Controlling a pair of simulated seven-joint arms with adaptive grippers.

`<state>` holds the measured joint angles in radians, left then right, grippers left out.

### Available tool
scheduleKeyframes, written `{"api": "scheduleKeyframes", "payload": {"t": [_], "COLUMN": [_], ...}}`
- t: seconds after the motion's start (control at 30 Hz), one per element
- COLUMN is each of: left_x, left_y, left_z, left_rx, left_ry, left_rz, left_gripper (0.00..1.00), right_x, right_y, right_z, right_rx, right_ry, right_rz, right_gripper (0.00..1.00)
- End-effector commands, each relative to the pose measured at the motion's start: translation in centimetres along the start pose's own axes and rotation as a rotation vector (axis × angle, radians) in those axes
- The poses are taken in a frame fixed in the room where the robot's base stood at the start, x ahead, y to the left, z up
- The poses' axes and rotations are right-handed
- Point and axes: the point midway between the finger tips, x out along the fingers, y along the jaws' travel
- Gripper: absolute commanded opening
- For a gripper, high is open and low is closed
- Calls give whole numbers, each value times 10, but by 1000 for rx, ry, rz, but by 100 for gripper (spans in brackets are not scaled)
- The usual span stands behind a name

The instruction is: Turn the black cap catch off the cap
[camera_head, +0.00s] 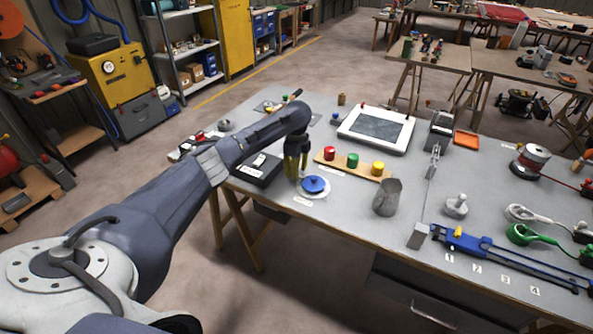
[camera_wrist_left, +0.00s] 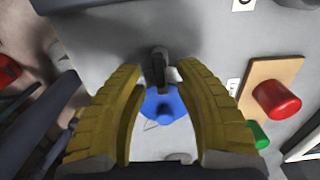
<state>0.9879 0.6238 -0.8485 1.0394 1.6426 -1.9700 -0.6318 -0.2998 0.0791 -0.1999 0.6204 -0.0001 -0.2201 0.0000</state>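The blue cap (camera_head: 315,185) sits on a white round base on the near side of the table, and it also shows in the left wrist view (camera_wrist_left: 165,108). The black cap catch (camera_wrist_left: 158,68) stands at the cap's edge in the wrist view, with a small light grey piece beside it. I cannot make the catch out in the head view. My left gripper (camera_head: 293,176) points down just left of the cap. In the wrist view its yellow fingers (camera_wrist_left: 160,70) are apart, with the catch in the gap between their tips; I see no contact. My right gripper is not in view.
A wooden strip (camera_head: 350,167) with red, green and yellow knobs lies close behind the cap. A grey metal jug (camera_head: 386,197) stands to the right. A black box (camera_head: 258,169) is to the left. A white framed panel (camera_head: 376,130) lies farther back.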

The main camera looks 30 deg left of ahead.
Motion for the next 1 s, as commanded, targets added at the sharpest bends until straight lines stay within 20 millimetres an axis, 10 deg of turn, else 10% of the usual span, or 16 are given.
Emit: {"api": "scheduleKeyframes", "payload": {"t": [0.2,0.5,1.0], "left_x": [0,0,0], "left_y": [0,0,0], "left_z": [0,0,0], "left_rx": [0,0,-15], "left_ry": [0,0,0], "left_rz": [0,1,1], "left_gripper": [36,1,0], "right_x": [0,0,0], "right_y": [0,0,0], "right_z": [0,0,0], "right_rx": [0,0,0], "right_ry": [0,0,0], "right_rz": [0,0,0], "right_gripper": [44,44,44]}}
